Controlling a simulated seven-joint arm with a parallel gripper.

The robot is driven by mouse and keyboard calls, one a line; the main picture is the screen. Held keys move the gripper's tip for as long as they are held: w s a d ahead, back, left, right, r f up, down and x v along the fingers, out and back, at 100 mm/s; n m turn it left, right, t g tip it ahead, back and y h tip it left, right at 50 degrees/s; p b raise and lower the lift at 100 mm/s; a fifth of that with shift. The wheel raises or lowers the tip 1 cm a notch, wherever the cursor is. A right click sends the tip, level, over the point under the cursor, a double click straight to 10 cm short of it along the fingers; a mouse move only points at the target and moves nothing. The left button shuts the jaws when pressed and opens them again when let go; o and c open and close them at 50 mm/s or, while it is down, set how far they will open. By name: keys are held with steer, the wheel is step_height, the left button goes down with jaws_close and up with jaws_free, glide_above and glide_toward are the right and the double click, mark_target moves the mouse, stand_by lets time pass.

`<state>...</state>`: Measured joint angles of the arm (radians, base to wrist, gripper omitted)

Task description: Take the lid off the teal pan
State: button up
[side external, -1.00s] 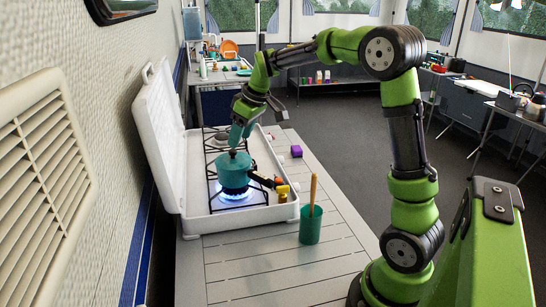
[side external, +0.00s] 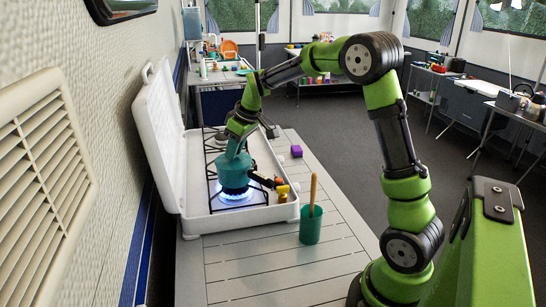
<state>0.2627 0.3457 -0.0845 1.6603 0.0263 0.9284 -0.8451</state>
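The teal pan (side external: 235,178) sits on the lit front burner of the white camp stove, with its dark handle (side external: 260,181) pointing right. Its teal lid (side external: 243,161) is on top of the pan, and its knob is hidden behind the fingers. My gripper (side external: 234,153) points down at the top of the lid, and its teal fingers overlap the lid in the picture. I cannot tell whether the fingers are around the knob or touching it, or whether they are open or shut.
A blue flame (side external: 236,196) burns under the pan. The stove's raised white cover (side external: 158,135) stands to the left. The table's front is clear.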

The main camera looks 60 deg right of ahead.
jaws_close()
steer(key=shift+r, duration=0.15)
steer(key=shift+r, duration=0.65)
step_height(320, 180, up, 2)
steer(key=shift+r, duration=0.1)
steer(key=s+a+r, duration=0.1)
steer(key=s+a, duration=0.3)
steer(key=s, duration=1.1)
step_height(320, 180, up, 5)
steer(key=a+n+g+y, duration=0.1)
steer(key=a+n+y, duration=0.2)
steer(key=a+n, duration=0.45)
steer(key=shift+m+h, duration=0.25)
steer(key=shift+h, duration=0.05)
step_height(320, 180, down, 25)
steer(key=shift+a+f, duration=0.1)
